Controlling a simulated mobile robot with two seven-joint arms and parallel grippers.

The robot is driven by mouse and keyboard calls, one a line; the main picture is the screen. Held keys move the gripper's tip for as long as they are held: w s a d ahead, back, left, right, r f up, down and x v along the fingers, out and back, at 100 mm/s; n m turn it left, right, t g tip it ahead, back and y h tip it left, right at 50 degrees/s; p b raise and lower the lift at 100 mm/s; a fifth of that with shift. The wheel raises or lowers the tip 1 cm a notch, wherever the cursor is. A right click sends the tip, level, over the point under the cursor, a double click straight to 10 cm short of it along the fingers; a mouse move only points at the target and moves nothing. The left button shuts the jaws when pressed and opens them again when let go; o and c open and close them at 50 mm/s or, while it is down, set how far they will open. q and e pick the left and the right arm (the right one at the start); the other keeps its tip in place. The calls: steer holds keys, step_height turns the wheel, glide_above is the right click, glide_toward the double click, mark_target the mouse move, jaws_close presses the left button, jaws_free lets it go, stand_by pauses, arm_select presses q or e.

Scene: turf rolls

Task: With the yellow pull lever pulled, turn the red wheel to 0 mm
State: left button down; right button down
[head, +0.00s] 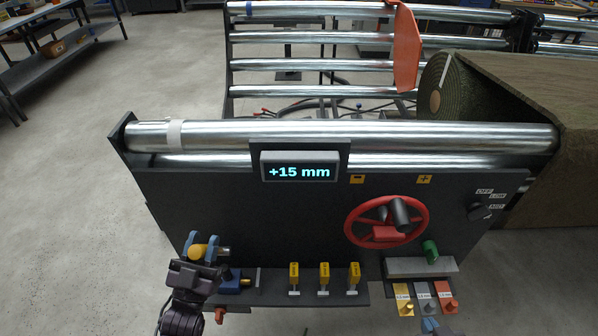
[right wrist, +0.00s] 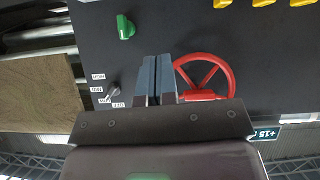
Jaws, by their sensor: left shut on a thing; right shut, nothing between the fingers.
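The red wheel (head: 361,231) is on the dark panel, with a dark grey handle (head: 399,212) at its upper right. The display (head: 298,171) reads +15 mm. My left gripper (head: 203,252) is shut on the yellow pull lever (head: 198,251) at the panel's lower left; its fingers hide part of it. My right gripper (right wrist: 157,78) is shut and empty in the right wrist view, where it covers part of the red wheel (right wrist: 212,64). A blue tip at the head view's bottom edge looks like this gripper, apart from the wheel.
Three small yellow levers (head: 324,275) stand along the panel's lower ledge. A green knob (head: 430,250) is below right of the wheel. A selector knob (head: 476,211) and the turf roll (head: 446,88) are further right.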

mark_target(390, 240)
steer(key=c, duration=1.8)
jaws_free()
steer(key=o, duration=0.7)
steer(key=shift+o, duration=1.3)
steer(key=shift+w+a, duration=0.15)
steer(key=shift+a, duration=0.15)
steer(key=o, duration=0.7)
steer(key=w+a+r+m+t, duration=0.1)
steer(key=w+a+r+t, duration=0.1)
steer(key=a, duration=0.3)
steer(key=shift+w+r, duration=0.45)
steer(key=shift+r, duration=0.45)
steer(key=shift+o, duration=0.7)
steer(key=r+t, duration=0.1)
steer(key=w+a+r+t, duration=0.1)
steer(key=r, duration=0.1)
steer(key=a+r+t, duration=0.1)
steer(key=shift+w+r, duration=0.25)
steer(key=shift+r, duration=0.05)
steer(key=shift+t, duration=0.7)
steer(key=w, duration=0.4)
steer(key=w+r, duration=0.1)
steer(key=w, duration=0.7)
steer(key=shift+r, duration=0.25)
steer(key=shift+c, duration=0.5)
